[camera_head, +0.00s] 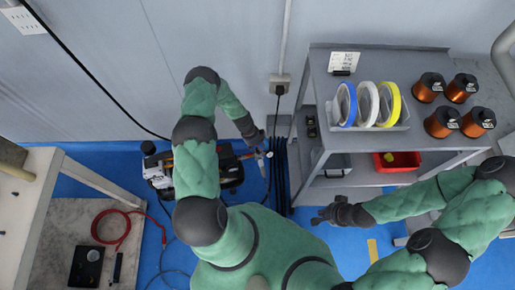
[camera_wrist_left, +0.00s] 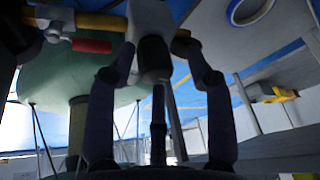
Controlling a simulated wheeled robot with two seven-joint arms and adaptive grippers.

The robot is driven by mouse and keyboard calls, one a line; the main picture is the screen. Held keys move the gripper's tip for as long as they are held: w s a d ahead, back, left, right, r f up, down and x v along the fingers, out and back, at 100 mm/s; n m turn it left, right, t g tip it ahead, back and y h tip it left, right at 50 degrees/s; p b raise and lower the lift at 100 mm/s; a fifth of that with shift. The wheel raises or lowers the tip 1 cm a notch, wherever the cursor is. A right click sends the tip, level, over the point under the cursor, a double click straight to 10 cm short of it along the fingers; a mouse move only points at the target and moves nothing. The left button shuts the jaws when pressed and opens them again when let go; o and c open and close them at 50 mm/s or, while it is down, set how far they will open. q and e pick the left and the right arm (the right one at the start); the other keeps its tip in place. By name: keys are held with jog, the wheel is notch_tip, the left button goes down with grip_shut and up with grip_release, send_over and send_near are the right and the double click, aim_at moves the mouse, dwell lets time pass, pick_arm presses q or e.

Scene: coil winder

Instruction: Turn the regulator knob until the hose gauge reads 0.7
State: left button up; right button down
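The compressor (camera_head: 160,172) stands on the blue floor by the wall, partly hidden by my left arm. A small pale disc, perhaps the hose gauge (camera_head: 269,154), is at its right end; its reading is too small to make out. My left gripper (camera_head: 257,141) is over that end. In the left wrist view a dark knob (camera_wrist_left: 155,58) under a grey body, likely the regulator, lies between the bent fingers of my left gripper (camera_wrist_left: 157,62). I cannot tell whether they touch it. My right gripper (camera_head: 318,215) is empty, fingers apart, away from the compressor.
A grey shelf cart (camera_head: 320,88) on the right carries tape rolls (camera_head: 368,104) and copper spools (camera_head: 442,122), with a red bin (camera_head: 397,161) lower down. Dark hoses (camera_head: 279,170) hang at the wall. A red cable (camera_head: 118,238) lies at the left. A red handle (camera_wrist_left: 92,46) is beside the knob.

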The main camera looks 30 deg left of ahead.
pick_arm(q)
jog(key=shift+a, duration=0.15)
jog(key=shift+a+r, duration=0.25)
jog(key=shift+r, duration=0.25)
jog(key=v, duration=1)
jog(key=shift+r, duration=0.4)
